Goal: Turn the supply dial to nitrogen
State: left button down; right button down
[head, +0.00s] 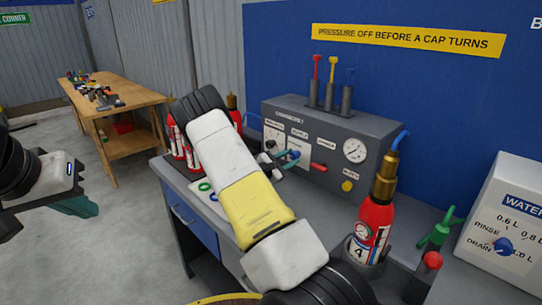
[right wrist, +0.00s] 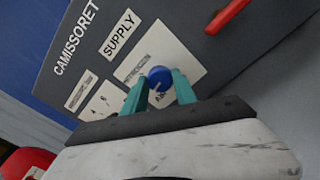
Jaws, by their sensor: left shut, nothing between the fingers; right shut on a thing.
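The supply dial is a blue round knob (right wrist: 160,76) on a white plate on the front of a grey panel, beside the SUPPLY label (right wrist: 118,33). In the head view the blue dial (head: 294,155) shows partly beyond my right gripper (head: 283,160). My right gripper (right wrist: 160,92) is shut on the dial, its teal fingers on either side of it. The plate's lettering is partly hidden by fingers and knob, and I cannot tell where the dial points. My left gripper (head: 78,206) is shut and empty at the far left, away from the panel.
A red lever (head: 319,168), a gauge (head: 354,150) and a yellow button (head: 347,186) are right of the dial. A red extinguisher (head: 374,222) stands on the bench front right, near a water tank (head: 505,215). My right arm crosses over the bench.

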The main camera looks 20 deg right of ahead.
jog(key=m, duration=0.5)
jog(key=shift+m, duration=0.3)
jog(key=m, duration=0.5)
jog(key=shift+m, duration=0.3)
jog(key=c, duration=1)
grip_release()
jog(key=v, duration=0.8)
